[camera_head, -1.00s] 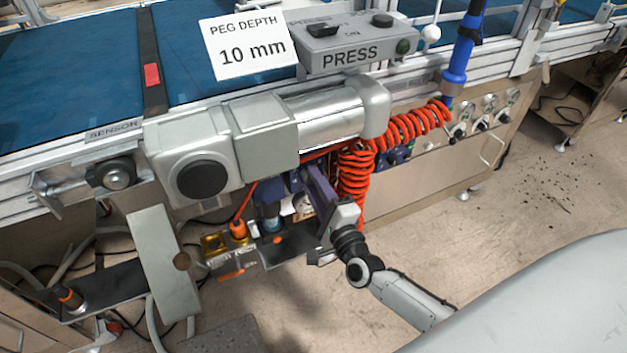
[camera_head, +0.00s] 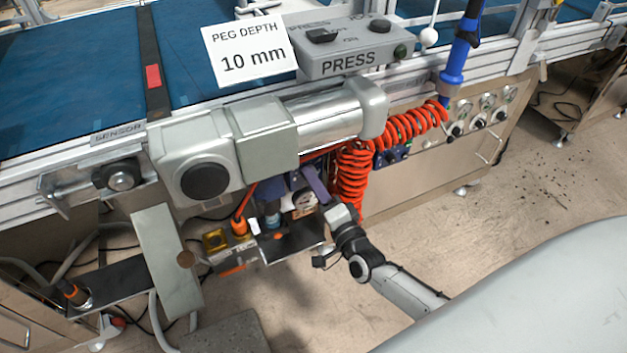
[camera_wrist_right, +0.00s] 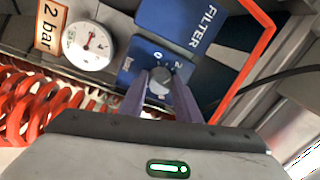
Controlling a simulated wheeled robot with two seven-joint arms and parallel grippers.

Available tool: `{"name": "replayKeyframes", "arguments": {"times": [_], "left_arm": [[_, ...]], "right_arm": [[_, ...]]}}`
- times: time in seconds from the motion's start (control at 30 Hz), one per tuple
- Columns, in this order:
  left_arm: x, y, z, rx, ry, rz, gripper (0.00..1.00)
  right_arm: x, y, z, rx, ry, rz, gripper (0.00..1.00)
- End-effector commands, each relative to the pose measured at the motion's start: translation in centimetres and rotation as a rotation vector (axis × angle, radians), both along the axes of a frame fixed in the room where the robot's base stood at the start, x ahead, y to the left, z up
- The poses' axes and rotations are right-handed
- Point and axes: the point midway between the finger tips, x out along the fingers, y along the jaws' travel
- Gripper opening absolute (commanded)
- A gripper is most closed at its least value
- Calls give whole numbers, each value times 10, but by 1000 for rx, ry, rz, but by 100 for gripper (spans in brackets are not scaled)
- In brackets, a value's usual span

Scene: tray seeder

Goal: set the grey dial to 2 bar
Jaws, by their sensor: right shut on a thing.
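The grey dial (camera_wrist_right: 160,80) sits on a blue regulator block (camera_wrist_right: 137,58) with small numbers around it, in the right wrist view. My right gripper (camera_wrist_right: 159,92) has its two purple fingers closed on either side of the dial. A round white gauge (camera_wrist_right: 88,46) with a red needle is beside the block, and a label reading "2 bar" (camera_wrist_right: 50,24) is beside the gauge. In the head view my right gripper (camera_head: 316,184) reaches in under the machine; the dial is hidden there, and part of the gauge (camera_head: 300,203) shows. My left gripper is not in view.
Red coiled hose (camera_head: 354,180) hangs just right of the regulator. A blue block marked FILTER (camera_wrist_right: 190,32) adjoins it, with an orange tube (camera_wrist_right: 244,70) alongside. A grey press cylinder (camera_head: 325,120) lies above. Open floor is at the right.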

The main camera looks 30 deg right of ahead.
Motion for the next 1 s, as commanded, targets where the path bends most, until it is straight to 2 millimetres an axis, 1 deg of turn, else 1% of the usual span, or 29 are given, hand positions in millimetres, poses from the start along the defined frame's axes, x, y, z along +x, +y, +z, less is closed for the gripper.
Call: {"name": "replayKeyframes", "arguments": {"times": [0.33, 0.37, 0.4, 0.47, 0.8, 0.87, 0.97, 1.0], "left_arm": [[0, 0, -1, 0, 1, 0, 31], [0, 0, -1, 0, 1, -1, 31], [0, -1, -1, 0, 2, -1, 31], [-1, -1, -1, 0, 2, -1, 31], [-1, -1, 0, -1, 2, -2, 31], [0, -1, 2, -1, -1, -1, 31], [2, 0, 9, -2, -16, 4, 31], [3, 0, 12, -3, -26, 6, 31]], "right_arm": [[0, 1, 0, -2, 0, 1, 7], [0, 1, 0, -1, 0, 1, 31], [0, 1, 0, -1, 0, 1, 38], [0, 1, 0, -1, 0, 1, 48], [-3, 0, 0, -1, 1, 1, 48], [-8, 0, -1, -1, 3, 1, 48], [-23, 1, -1, 0, 4, 1, 48], [-31, 1, -1, 0, 4, 1, 48]]}}
